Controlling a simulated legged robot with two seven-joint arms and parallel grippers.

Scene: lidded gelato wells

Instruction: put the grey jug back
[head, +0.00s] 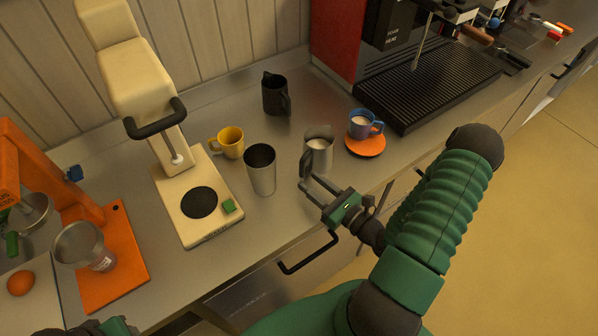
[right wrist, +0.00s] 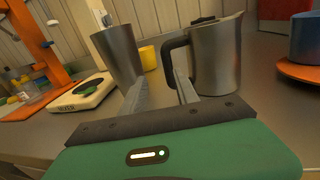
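The grey jug (head: 319,153) stands upright on the steel counter, left of the orange saucer. Its dark handle faces my right gripper (head: 318,187). In the right wrist view the jug (right wrist: 216,60) is just right of centre, its handle (right wrist: 167,62) on its left side. My right gripper (right wrist: 160,85) is open, with its fingertips close to the handle. The right finger overlaps the handle's lower end in that view; I cannot tell whether they touch. A green part of my left gripper (head: 118,326) shows at the bottom left edge; its fingers are out of view.
A plain grey cup (head: 261,172) stands left of the jug. A black jug (head: 276,96) and yellow mug (head: 230,142) stand behind. A blue cup (head: 361,124) sits on the orange saucer (head: 365,146). A cream scale-like machine (head: 190,215) is left; the coffee machine's drip tray (head: 430,90) is right.

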